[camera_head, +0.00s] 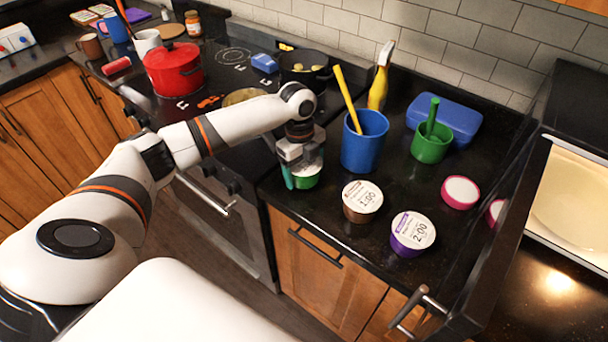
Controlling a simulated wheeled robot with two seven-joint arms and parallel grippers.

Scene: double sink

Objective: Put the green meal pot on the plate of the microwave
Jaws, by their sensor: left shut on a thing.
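The green meal pot (306,182) is at the front left of the dark counter, with a pale lid partly covered by my fingers. My left gripper (300,168) is shut on it from above. Whether the pot still touches the counter I cannot tell. The microwave (545,150) is at the right edge, its door (500,240) swung open toward me with a metal handle. A pale round plate (580,205) shows inside, cut off by the frame. My right gripper is out of view.
A brown pot (361,200) and a purple pot (410,233) stand between the green pot and the microwave door. Pink-rimmed pots (460,192) are near the door. A blue cup (364,145) with a yellow utensil stands behind. A red pot (174,70) sits on the stove.

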